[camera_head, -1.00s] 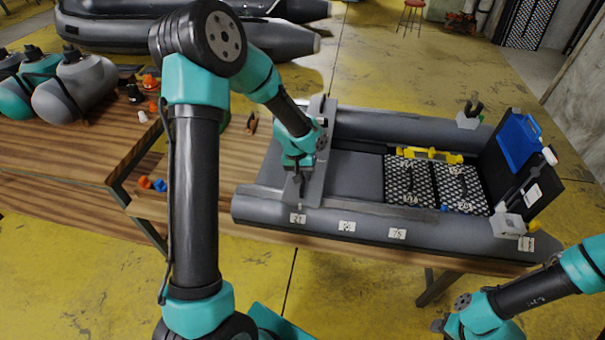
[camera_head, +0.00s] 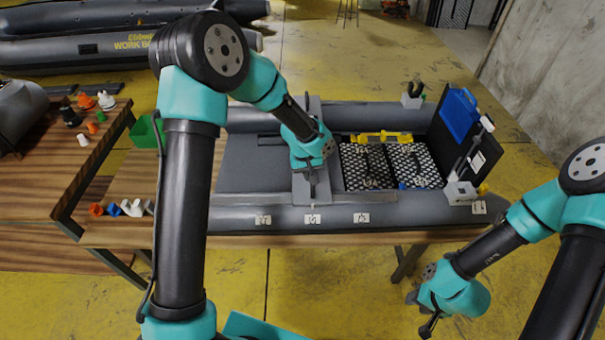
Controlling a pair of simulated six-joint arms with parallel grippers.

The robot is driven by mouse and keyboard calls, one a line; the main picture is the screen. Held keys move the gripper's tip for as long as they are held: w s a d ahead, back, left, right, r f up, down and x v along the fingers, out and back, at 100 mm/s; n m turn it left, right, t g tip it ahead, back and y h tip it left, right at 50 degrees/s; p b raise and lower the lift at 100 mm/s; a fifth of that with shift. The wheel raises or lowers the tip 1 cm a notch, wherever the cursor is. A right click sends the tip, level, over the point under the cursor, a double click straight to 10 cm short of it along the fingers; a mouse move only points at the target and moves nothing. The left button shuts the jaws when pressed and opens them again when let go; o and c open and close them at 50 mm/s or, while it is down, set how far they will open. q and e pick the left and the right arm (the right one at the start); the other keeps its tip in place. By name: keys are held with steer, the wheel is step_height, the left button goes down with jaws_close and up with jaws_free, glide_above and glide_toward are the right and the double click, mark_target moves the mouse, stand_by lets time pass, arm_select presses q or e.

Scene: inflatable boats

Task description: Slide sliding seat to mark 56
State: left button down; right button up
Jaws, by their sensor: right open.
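The sliding seat (camera_head: 303,112) is a grey board lying across the grey inflatable boat (camera_head: 400,215) on the wooden table. Its near end lines up with the middle white number tag (camera_head: 312,218) on the near tube. One tag (camera_head: 263,219) is to its left and another (camera_head: 362,217) to its right; their digits are too small to read surely. My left gripper (camera_head: 312,187) points down at the near part of the seat; its fingers are small and dark, so its grip is unclear. My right gripper (camera_head: 419,313) is open and empty, in front of the table.
Black patterned floor panels (camera_head: 368,168) with a yellow pump (camera_head: 382,137) behind them lie right of the seat. A dark upright board (camera_head: 478,135) with a blue case (camera_head: 458,113) closes the right end. Small fittings (camera_head: 125,208) and a green bin (camera_head: 146,131) are at left.

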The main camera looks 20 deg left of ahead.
arm_select(q)
steer(key=c, duration=1.1)
jaws_free()
steer(key=s+a+r, duration=0.1)
steer(key=a+r, duration=0.2)
steer(key=r, duration=1.4)
steer(key=shift+s+a, duration=0.1)
